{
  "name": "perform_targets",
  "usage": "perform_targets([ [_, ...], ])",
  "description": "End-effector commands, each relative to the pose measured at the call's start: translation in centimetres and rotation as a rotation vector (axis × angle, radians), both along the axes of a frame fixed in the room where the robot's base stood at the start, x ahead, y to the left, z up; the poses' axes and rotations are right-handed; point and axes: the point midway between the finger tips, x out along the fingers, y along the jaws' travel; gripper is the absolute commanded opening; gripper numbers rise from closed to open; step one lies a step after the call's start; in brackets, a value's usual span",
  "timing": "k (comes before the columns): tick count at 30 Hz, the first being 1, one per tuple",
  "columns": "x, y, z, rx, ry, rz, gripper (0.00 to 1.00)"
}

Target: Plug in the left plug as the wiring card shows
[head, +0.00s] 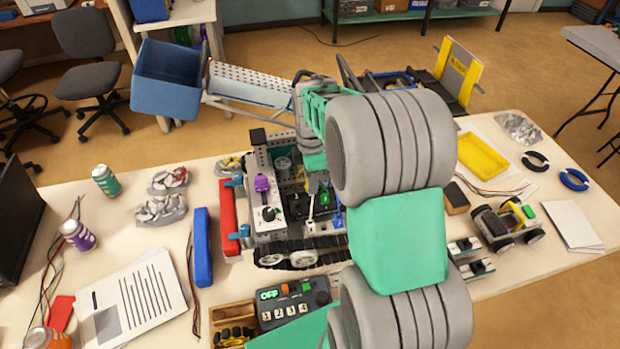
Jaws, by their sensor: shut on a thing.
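A tracked robot (290,262) with a raised blue bucket stands in the middle of the table, its electronics bay open on top. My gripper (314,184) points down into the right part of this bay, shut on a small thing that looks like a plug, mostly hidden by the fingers. Small white and blue parts show just below the fingers. Dark blocks sit in the bay beside them; I cannot make out the sockets. A purple part (262,185) stands upright at the bay's left. A printed sheet (135,300) lies at front left; I cannot tell if it is the wiring card.
My grey and green arm covers the robot's right side. A control box (292,302) reading OFF and a wooden tray (232,313) stand in front. A blue bar (202,247) lies left. Cans stand at far left. A small wheeled car (507,224) and a yellow tray (482,157) are right.

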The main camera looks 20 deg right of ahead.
Motion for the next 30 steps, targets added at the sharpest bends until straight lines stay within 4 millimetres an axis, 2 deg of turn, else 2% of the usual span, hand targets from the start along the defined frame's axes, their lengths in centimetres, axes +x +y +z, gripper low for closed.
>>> perform_targets([
  [17, 0.0, 0.1, -4.2, 0.0, 0.0, -0.003, 0.0],
  [30, -0.1, -0.1, -4.1, 0.0, 0.0, -0.003, 0.0],
])
